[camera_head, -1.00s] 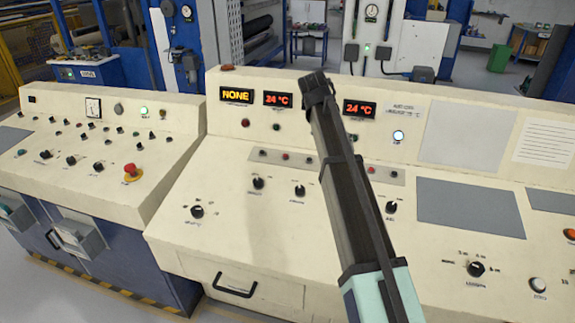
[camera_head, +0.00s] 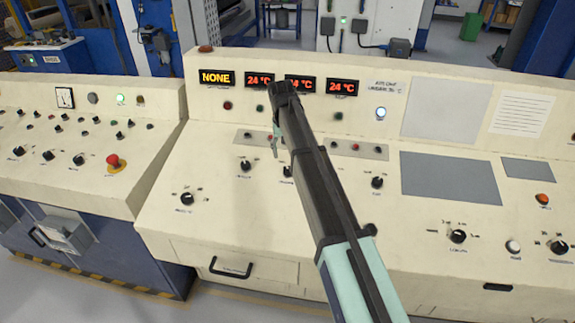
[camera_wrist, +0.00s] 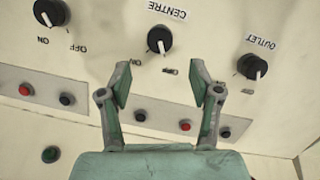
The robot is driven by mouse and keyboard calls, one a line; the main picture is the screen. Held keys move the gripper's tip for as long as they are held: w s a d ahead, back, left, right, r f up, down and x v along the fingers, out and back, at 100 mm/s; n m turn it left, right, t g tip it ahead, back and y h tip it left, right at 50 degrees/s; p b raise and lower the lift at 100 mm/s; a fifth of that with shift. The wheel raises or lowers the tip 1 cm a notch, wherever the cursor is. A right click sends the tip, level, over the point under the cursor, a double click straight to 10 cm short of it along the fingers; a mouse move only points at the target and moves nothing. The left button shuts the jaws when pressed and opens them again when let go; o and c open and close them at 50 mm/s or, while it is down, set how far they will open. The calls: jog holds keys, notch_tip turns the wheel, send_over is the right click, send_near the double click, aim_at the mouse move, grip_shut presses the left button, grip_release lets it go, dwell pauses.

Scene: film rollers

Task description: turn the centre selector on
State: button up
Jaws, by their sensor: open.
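The centre selector (camera_wrist: 159,40) is a round black knob with a white pointer mark, under an upside-down CENTRE label in the wrist view. Its mark points down in the picture, nearer the OFF print than the ON print. My gripper (camera_wrist: 160,84) is open and empty, its two green-padded fingers apart. The knob shows beyond the fingertips, roughly in line with the gap and not between the pads. In the head view my gripper (camera_head: 277,140) is over the middle console, and a knob beside it (camera_head: 287,170), apparently the centre selector, is partly hidden by my arm.
The outlet selector (camera_wrist: 252,66) is right of the centre one in the wrist view; another selector (camera_wrist: 50,12) is to the left. Strips with red and black buttons (camera_wrist: 185,125) lie beneath the gripper. Displays read NONE (camera_head: 216,78) and 24 °C (camera_head: 341,87).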

aim_at(288, 168)
jog(key=f, duration=0.2)
jog(key=f+p, duration=0.1)
jog(key=f, duration=0.4)
jog(key=shift+d+f+p, duration=0.25)
jog(key=shift+f+p, duration=0.05)
jog(key=shift+f, duration=0.1)
jog(key=c, duration=1.2)
